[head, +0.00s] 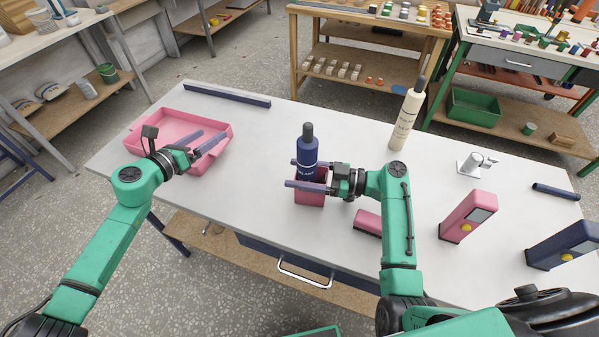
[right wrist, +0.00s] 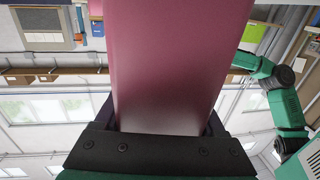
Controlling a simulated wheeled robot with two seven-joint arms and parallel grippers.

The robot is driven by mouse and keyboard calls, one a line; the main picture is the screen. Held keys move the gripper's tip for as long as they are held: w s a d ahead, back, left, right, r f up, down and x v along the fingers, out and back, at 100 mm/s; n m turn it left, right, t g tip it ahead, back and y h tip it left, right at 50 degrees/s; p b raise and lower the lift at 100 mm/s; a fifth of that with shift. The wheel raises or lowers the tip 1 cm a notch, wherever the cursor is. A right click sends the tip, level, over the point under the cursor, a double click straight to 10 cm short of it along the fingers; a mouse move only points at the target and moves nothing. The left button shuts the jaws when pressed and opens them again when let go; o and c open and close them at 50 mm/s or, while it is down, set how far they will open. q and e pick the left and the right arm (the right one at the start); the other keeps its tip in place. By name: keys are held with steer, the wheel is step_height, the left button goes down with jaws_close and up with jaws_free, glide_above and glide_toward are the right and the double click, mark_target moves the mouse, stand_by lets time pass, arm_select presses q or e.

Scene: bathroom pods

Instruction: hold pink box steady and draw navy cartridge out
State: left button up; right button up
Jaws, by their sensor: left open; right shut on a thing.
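The navy cartridge (head: 307,151), bottle-shaped with a dark cap and pale lettering, stands upright in the pink box (head: 310,199) near the middle of the table. Its lower part is hidden by the box and my right gripper. My right gripper (head: 291,174) is shut on the pink box, one finger on each side. In the right wrist view the pink box (right wrist: 177,65) fills the space between the fingers. My left gripper (head: 213,138) is open and empty above the pink tray (head: 149,140), well left of the box and apart from the cartridge.
A cream bottle (head: 404,122) and a chrome holder (head: 476,163) stand to the right. A small pink block (head: 367,222), a pink dispenser (head: 467,216) and a navy dispenser (head: 562,246) are nearer. A navy bar (head: 227,95) lies at the back edge. Table between tray and box is clear.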

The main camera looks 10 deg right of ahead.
arm_select(q)
steer(key=s+d+r+m+g+h, duration=0.25)
steer(key=s+d+m+h, duration=0.2)
steer(key=s+d, duration=0.3)
steer(key=m+g+h, duration=0.2)
steer(key=m+g, duration=0.4)
glide_toward(298, 153)
steer(key=d, duration=0.2)
steer(key=shift+t, duration=0.25)
steer(key=x, duration=0.9)
steer(key=shift+w+d+f, duration=0.25)
steer(key=shift+w+f, duration=0.05)
steer(key=shift+f, duration=0.1)
steer(key=c, duration=1.4)
steer(key=shift+r, duration=6.4)
